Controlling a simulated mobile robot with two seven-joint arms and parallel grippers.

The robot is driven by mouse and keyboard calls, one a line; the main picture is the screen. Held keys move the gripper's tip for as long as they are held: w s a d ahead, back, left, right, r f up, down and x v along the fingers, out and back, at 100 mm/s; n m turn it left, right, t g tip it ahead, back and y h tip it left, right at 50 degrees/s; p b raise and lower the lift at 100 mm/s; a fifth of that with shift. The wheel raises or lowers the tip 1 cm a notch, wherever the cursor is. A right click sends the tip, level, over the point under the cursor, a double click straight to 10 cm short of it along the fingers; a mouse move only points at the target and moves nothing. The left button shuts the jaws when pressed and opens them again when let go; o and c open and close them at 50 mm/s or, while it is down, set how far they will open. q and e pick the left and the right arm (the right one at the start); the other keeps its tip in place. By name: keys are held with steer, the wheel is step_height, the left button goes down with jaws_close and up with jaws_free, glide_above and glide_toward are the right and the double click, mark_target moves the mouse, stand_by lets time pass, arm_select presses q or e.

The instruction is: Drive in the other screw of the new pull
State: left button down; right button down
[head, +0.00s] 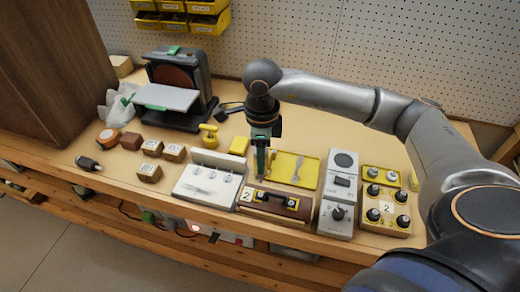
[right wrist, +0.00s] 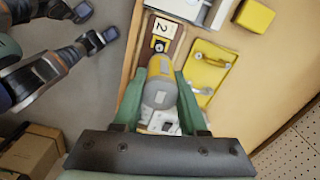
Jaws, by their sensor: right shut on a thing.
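A brown drawer front (head: 272,212) with a "2" label lies near the bench's front edge. The dark new pull (head: 277,200) lies across it, with a yellow piece at each end. My right gripper (head: 262,165) points down above the pull's left end. In the right wrist view its green fingers (right wrist: 160,100) are shut on a yellow and grey cylindrical tool (right wrist: 159,88). The tool and fingers hide part of the pull. I cannot tell whether the tool tip touches a screw. The label end of the drawer front (right wrist: 166,30) shows beyond the tool.
A yellow tray (head: 312,170) with a silvery piece lies behind the drawer front. A white panel (head: 205,187) stands to its left, a grey switch box (head: 338,190) and a knob panel (head: 387,222) to its right. A sander (head: 175,80) and wooden blocks (head: 149,172) are farther left.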

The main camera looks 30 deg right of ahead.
steer(key=shift+a+f+n, duration=0.1)
steer(key=shift+f+n, duration=0.05)
steer(key=shift+n, duration=0.15)
steer(key=shift+f+b, duration=1.15)
steer(key=shift+f, duration=0.65)
steer(key=shift+f+b, duration=0.4)
steer(key=shift+b, duration=0.05)
steer(key=shift+f, duration=0.15)
steer(key=shift+b, duration=0.45)
steer(key=shift+f+b, duration=0.3)
steer(key=shift+b, duration=0.1)
steer(key=shift+f+b, duration=0.35)
steer(key=shift+b, duration=0.7)
stand_by(1.7)
steer(key=shift+r, duration=0.1)
stand_by(0.4)
